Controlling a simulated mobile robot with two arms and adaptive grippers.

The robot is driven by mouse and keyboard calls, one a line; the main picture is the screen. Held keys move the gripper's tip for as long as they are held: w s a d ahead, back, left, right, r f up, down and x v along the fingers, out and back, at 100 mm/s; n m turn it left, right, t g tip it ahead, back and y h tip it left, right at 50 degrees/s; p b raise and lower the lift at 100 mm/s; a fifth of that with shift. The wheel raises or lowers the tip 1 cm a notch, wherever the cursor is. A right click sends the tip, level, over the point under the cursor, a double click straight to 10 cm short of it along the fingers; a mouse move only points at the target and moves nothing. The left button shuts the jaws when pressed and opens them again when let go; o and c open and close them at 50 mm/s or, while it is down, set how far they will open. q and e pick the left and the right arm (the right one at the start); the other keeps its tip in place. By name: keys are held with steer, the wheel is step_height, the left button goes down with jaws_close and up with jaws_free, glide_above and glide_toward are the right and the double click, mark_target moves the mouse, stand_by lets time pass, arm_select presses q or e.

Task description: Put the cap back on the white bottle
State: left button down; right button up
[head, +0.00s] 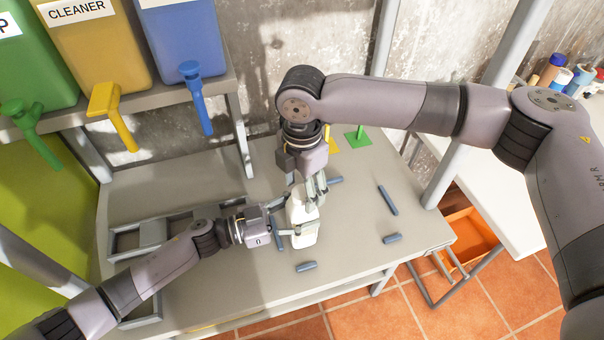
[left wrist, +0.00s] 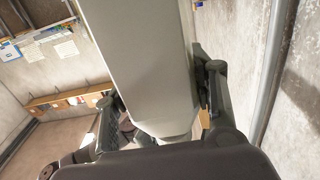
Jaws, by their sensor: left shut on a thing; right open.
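The white bottle (head: 303,236) stands near the middle of the grey workbench (head: 350,265) in the head view. My left gripper (head: 284,222) comes in from the left and is shut on the bottle's body. In the left wrist view the pale bottle (left wrist: 150,60) fills the space between the fingers of my left gripper (left wrist: 155,105). My right gripper (head: 312,188) is open, pointing down at the bottle's upper part. Its fingers cover the bottle's top. I cannot make out the cap or tell whether it is on the bottle.
Several blue-grey bars, one of them right of the bottle (head: 387,200), lie around it. A green piece (head: 358,138) lies behind. A grey rack (head: 140,238) is at the left, below the coloured dispensers (head: 185,45). An orange crate (head: 470,235) is on the floor.

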steer(key=shift+f, duration=0.3)
steer(key=shift+c, duration=0.5)
steer(key=c, duration=1.2)
steer(key=m, duration=0.6)
steer(key=shift+s+m, duration=0.1)
steer(key=shift+m, duration=0.2)
jaws_close()
steer(key=m, duration=0.5)
steer(key=o, duration=1.3)
jaws_free()
steer(key=shift+r, duration=2.25)
